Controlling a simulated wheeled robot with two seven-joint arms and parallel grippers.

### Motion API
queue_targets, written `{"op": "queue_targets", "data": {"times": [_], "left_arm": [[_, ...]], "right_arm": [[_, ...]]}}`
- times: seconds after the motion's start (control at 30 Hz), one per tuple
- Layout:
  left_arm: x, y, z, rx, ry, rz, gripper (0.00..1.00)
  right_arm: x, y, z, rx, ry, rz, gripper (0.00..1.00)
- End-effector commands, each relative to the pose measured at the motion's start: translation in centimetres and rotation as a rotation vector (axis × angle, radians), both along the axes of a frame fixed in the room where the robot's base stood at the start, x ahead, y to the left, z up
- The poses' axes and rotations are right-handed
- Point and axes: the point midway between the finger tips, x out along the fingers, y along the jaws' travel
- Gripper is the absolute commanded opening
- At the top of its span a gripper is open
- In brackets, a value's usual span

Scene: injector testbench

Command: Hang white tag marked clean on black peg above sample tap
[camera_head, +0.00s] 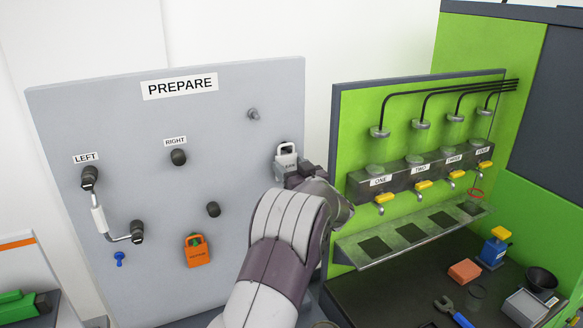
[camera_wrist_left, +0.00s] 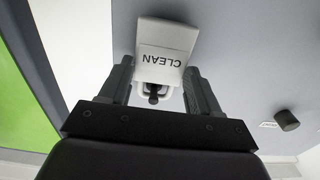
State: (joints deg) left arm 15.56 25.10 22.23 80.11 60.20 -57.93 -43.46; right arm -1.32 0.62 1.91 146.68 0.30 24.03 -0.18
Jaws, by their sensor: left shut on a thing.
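My left gripper (camera_head: 300,172) is at the right edge of the grey PREPARE panel, shut on the white tag (camera_head: 286,163). In the left wrist view the tag (camera_wrist_left: 167,52) reads CLEAN upside down, between the two fingers of the gripper (camera_wrist_left: 160,80). A small dark thing (camera_wrist_left: 153,94) shows within the tag's loop; I cannot tell whether it is the black peg or whether the tag hangs on it. The sample tap cannot be picked out for sure. My right gripper is not in view.
The PREPARE panel (camera_head: 70,190) bears black knobs, a bent handle with a white grip (camera_head: 98,218) and an orange tag (camera_head: 197,250). The green testbench (camera_head: 353,115) at right has several yellow-handled taps over a tray. Loose items lie on the dark bench (camera_head: 395,300).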

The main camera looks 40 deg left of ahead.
Motion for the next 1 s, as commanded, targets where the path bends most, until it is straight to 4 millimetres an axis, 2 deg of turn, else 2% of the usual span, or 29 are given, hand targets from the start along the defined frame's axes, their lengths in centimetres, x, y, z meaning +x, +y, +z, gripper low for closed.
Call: {"op": "queue_targets", "data": {"times": [0.27,0.3,0.37,0.63,0.73,0.83,1.0], "left_arm": [[0.0,0.0,-0.3,-0.003,0.005,0.0,0.24],[0.0,0.0,-0.3,-0.003,0.005,0.0,0.72],[0.0,0.0,-0.3,-0.004,0.004,0.0,0.92],[0.0,-0.1,-0.2,-0.002,0.002,0.0,0.92],[-0.3,-0.8,-0.4,-0.003,0.001,-0.002,0.92],[-1.3,-2.7,-0.7,-0.002,0.001,-0.003,0.92],[-3.5,-7.0,-0.8,-0.003,0.001,-0.005,0.92]], "right_arm": [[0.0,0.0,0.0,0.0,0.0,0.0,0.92],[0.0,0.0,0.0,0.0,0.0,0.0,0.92],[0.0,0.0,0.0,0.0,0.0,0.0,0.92],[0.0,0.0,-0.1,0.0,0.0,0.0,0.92],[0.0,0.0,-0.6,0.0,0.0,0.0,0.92],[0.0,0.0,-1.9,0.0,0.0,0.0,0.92],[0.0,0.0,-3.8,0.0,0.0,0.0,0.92]]}}
